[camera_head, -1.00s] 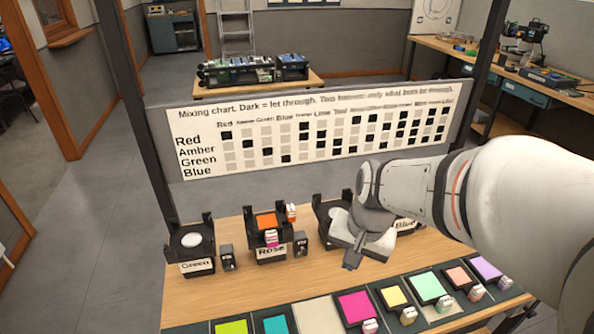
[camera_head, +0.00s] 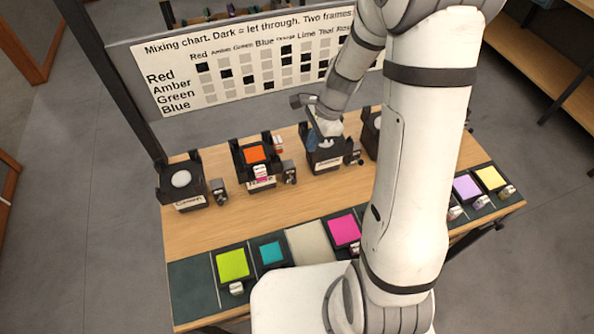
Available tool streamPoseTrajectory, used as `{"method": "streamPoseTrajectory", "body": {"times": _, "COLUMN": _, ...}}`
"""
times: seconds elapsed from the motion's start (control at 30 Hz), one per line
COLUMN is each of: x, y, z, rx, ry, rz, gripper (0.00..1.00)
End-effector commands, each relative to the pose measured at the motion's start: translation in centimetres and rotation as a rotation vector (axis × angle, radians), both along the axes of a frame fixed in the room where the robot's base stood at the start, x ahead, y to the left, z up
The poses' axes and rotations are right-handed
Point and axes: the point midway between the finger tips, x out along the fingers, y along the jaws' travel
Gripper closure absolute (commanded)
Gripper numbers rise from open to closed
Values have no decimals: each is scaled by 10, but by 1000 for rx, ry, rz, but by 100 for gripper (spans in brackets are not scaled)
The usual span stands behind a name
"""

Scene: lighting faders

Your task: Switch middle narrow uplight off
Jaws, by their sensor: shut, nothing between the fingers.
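A row of dark uplights stands along the back of the wooden table. The left one (camera_head: 180,179) shows a pale round lens. The second (camera_head: 255,154) carries an orange frame. The third (camera_head: 325,163) stands under my gripper, its lens partly hidden. A fourth (camera_head: 372,128) is mostly hidden by my arm. Small dark switch boxes stand at the right of the left uplight (camera_head: 218,193), the second (camera_head: 290,173) and the third (camera_head: 354,154). My gripper (camera_head: 316,142) is shut and empty, over or close behind the third uplight; I cannot tell whether it touches. Switch positions are too small to read.
Lime (camera_head: 232,264), teal (camera_head: 271,252), magenta (camera_head: 345,229), violet (camera_head: 466,188) and yellow (camera_head: 490,178) frames lie along the front edge. A mixing chart board (camera_head: 230,70) stands behind the table. My arm hides the table's right middle.

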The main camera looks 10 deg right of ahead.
Motion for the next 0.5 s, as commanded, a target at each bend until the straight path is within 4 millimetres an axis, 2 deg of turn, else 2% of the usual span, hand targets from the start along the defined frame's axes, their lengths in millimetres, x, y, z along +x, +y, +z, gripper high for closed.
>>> {"method": "streamPoseTrajectory", "body": {"times": 0.17, "x": -1, "y": 4, "z": -12, "rx": 1, "ry": 4, "rz": 3, "gripper": 100}}
{"method": "streamPoseTrajectory", "body": {"times": 0.5, "x": -5, "y": 24, "z": -79, "rx": 0, "ry": 7, "rz": 5, "gripper": 100}}
